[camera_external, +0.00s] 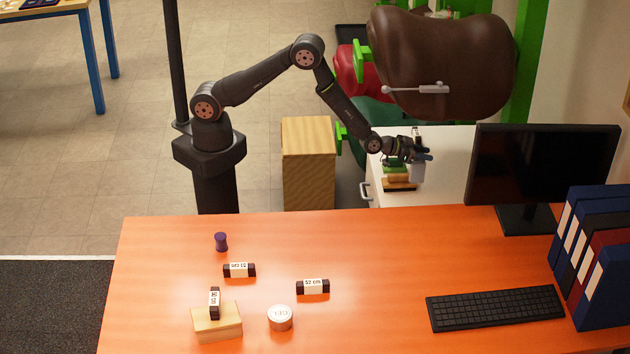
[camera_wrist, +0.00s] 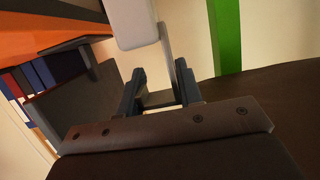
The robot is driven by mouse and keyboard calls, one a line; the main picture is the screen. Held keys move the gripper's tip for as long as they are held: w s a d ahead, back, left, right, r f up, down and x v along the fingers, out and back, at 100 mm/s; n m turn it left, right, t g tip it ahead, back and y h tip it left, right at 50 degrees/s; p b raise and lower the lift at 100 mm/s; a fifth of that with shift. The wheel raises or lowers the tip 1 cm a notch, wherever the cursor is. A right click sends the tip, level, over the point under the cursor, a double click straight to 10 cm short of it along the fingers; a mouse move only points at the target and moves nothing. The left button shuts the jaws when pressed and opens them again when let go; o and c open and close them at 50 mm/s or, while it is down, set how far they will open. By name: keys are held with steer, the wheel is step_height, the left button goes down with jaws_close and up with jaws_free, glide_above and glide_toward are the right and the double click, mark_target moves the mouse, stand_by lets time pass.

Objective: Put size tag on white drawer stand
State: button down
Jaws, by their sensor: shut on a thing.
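The white drawer stand (camera_external: 450,148) is behind the orange desk, left of the monitor. My gripper (camera_external: 424,155) is over the stand's left part. I cannot tell whether the tag touches the stand.
A wooden block (camera_external: 398,184), green pieces and a dark labelled block are by the gripper on the stand. A brown saddle (camera_external: 440,60) hangs close above. The monitor (camera_external: 540,165) is to the right. Several small items lie on the orange desk (camera_external: 380,320).

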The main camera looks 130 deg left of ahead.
steer(key=s+a+f+n+g+y, duration=0.1)
steer(key=s+a+f, duration=0.1)
steer(key=s+a, duration=0.55)
steer(key=s+a+f+n+g+y, duration=0.1)
steer(key=s+a+f+n+g, duration=0.2)
steer(key=a, duration=0.8)
steer(key=s+a+f+y, duration=0.1)
steer(key=s+a+f, duration=0.1)
steer(key=s+a, duration=0.65)
steer(key=shift+g, duration=0.3)
steer(key=shift+w+a+f, duration=0.2)
steer(key=shift+a+f, duration=0.05)
steer(key=shift+f, duration=0.55)
steer(key=shift+w+a+f, duration=0.2)
steer(key=shift+a+f, duration=0.1)
steer(key=shift+f, duration=0.45)
steer(key=shift+w+a+f, duration=0.2)
steer(key=shift+a+f, duration=0.05)
steer(key=shift+f, duration=0.55)
steer(key=shift+f, duration=0.15)
steer(key=c, duration=1)
jaws_free()
